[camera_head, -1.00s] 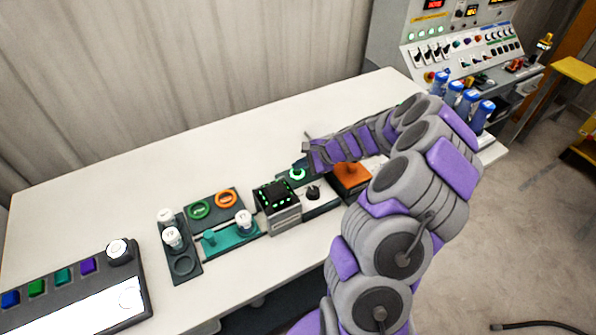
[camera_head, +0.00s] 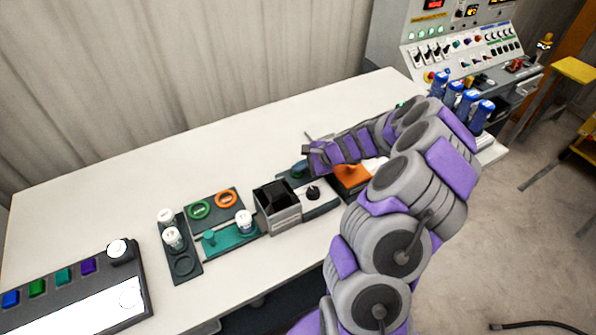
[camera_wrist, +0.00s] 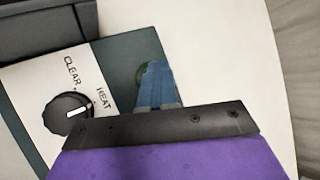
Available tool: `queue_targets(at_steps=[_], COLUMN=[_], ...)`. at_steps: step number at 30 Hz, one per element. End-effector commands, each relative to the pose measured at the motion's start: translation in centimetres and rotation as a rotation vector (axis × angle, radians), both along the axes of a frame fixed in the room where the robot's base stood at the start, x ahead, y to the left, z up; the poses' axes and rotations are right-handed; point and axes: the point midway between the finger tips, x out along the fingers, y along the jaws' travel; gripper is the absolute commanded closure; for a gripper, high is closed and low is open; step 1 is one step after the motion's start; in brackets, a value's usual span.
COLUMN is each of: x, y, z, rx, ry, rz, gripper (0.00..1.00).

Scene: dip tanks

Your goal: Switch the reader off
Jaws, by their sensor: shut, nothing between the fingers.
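The reader (camera_head: 283,218) is a grey box with a black top in the middle of the table, and no lights show on it. It sits beside a base plate that bears a black knob (camera_head: 313,192), marked CLEAR and HEAT in the wrist view (camera_wrist: 68,113). My gripper (camera_head: 300,168) is shut and empty, its blue fingertips (camera_wrist: 155,82) pointing at the dark end of that plate. A dark green round button (camera_wrist: 142,74) shows unlit behind the fingertips and is mostly hidden. I cannot tell whether the fingertips touch it.
An orange block (camera_head: 350,177) lies right of the plate, partly behind my arm. Blue bottles (camera_head: 467,103) stand at the right. The back of the table is clear.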

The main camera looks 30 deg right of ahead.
Motion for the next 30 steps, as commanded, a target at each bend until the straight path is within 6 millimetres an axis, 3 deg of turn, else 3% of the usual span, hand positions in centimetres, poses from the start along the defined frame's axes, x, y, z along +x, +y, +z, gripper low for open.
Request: queue_targets(at_steps=[19,30], x=[0.0,0.0], y=[0.0,0.0], z=[1.1,4.4], rx=[0.000,0.000], ry=[0.000,0.000], rz=[0.000,0.002], gripper=[1.00,1.00])
